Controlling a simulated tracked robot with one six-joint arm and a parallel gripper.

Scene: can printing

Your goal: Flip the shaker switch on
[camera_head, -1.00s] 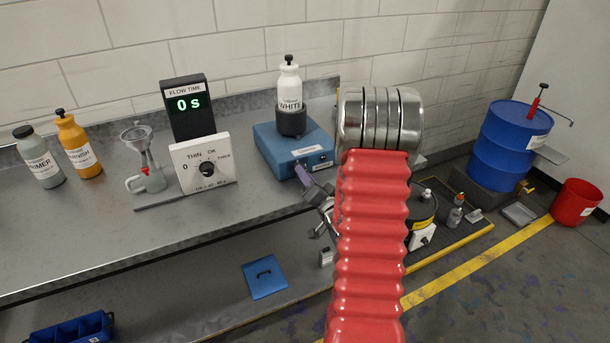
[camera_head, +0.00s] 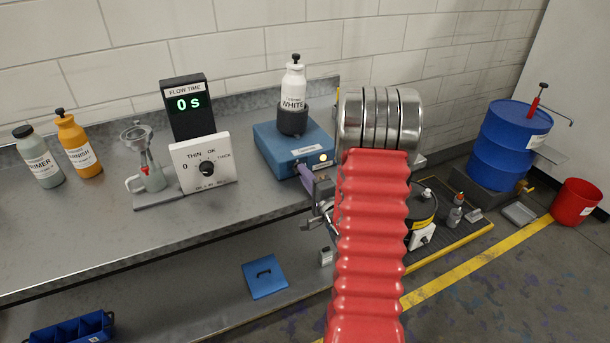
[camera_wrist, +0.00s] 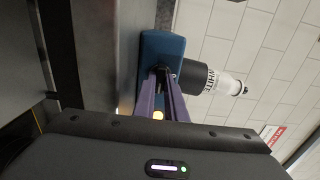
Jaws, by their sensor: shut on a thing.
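The shaker is a blue box (camera_head: 275,150) on the bench, with a white bottle (camera_head: 293,85) labelled WHITE in its dark holder. A yellowish lamp (camera_head: 323,157) glows on its front face; it also shows in the wrist view (camera_wrist: 158,115). My gripper (camera_head: 303,168) is at the front of the box, partly hidden by my red arm. In the wrist view its purple fingers (camera_wrist: 161,76) come together against the blue box, shut on the small dark shaker switch (camera_wrist: 162,69), which the fingers mostly cover.
A FLOW TIME display (camera_head: 188,105) reads 0 s behind a dial panel (camera_head: 203,164). Left of these are a viscosity cup stand (camera_head: 148,175), an orange bottle (camera_head: 78,145) and a grey PRIMER bottle (camera_head: 38,157). The bench front (camera_head: 130,238) is clear.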

